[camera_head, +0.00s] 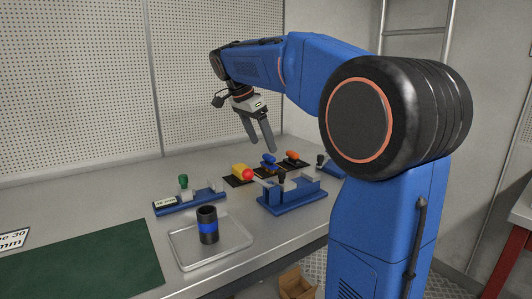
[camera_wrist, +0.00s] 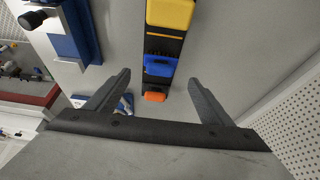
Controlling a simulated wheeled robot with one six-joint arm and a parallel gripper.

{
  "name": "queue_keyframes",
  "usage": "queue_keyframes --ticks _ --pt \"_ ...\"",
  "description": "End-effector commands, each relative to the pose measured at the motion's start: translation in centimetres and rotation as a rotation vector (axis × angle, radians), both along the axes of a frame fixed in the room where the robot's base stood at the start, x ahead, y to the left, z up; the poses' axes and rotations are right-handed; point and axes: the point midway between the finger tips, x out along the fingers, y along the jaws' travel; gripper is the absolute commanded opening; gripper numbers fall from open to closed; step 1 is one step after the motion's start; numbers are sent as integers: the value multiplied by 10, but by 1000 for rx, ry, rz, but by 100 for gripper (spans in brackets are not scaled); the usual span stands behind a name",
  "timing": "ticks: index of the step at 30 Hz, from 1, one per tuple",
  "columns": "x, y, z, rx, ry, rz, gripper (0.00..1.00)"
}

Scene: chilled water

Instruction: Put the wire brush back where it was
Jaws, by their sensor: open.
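My gripper (camera_head: 262,147) is open and empty, raised above the back of the bench. In the wrist view its two fingers (camera_wrist: 159,81) point towards a black strip (camera_wrist: 160,47) that carries a yellow block (camera_wrist: 170,13), a blue piece (camera_wrist: 160,66) and an orange piece (camera_wrist: 154,97). In the head view the yellow block (camera_head: 241,171), the blue piece (camera_head: 269,161) and the orange piece (camera_head: 292,156) stand in a row at the back. I cannot tell which thing, if any, is the wire brush; no bristles can be made out.
A blue-banded black cylinder (camera_head: 208,228) stands upright in a clear tray (camera_head: 243,243). Blue fixtures stand at the left (camera_head: 190,204) and right (camera_head: 293,199) of the bench. A green mat (camera_head: 90,265) lies front left. A perforated wall (camera_head: 75,90) rises behind.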

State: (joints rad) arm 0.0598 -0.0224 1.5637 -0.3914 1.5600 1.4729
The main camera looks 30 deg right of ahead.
Motion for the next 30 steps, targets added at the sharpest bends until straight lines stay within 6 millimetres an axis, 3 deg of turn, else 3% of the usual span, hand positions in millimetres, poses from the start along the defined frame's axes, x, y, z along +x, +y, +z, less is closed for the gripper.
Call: queue_keyframes --ticks 3,9,30 --pt "0 8 17 0 -1 2 74" --pt "0 14 33 0 -1 0 74" --pt "-1 15 36 0 0 0 74"
